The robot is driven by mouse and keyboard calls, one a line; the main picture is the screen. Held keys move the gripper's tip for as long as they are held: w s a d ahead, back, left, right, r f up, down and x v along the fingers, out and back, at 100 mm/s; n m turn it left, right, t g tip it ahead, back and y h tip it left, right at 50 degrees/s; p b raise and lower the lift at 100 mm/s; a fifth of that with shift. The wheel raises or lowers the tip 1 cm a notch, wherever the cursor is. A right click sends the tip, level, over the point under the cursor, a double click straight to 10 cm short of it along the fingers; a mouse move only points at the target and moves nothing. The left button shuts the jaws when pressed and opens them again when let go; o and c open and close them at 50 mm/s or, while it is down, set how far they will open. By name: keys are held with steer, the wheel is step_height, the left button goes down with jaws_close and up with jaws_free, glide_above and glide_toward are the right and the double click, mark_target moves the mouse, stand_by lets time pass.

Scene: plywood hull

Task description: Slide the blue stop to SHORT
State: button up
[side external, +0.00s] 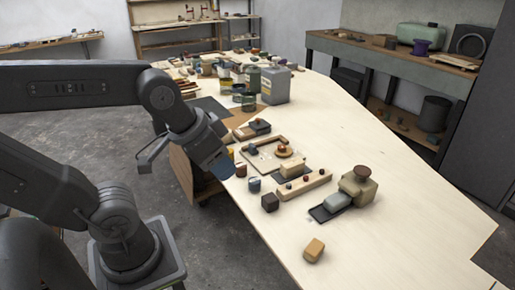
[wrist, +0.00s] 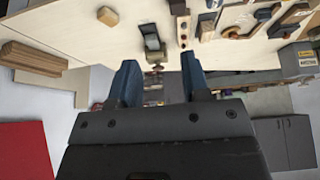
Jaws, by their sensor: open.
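My gripper (side external: 222,168) hangs over the near left edge of the plywood table in the side external view. Its two blue fingers are apart with nothing between them, as the wrist view (wrist: 160,72) shows. A small blue-grey piece (side external: 254,185) stands on the table to the right of the fingers, apart from them. I cannot tell whether it is the blue stop. A pale wooden rail (side external: 305,186) with small dark red knobs lies farther right; it also shows in the wrist view (wrist: 183,32). No SHORT marking is readable.
A shallow wooden tray (side external: 263,146) sits behind. The table's right side is clear.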

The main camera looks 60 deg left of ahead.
steer(key=shift+c, duration=0.2)
stand_by(0.4)
steer(key=n+g, duration=0.6)
steer(key=n, duration=1.2)
glide_above(254, 146)
step_height(254, 146, down, 4)
step_height(254, 146, down, 13)
steer(key=shift+f, duration=0.15)
jaws_close()
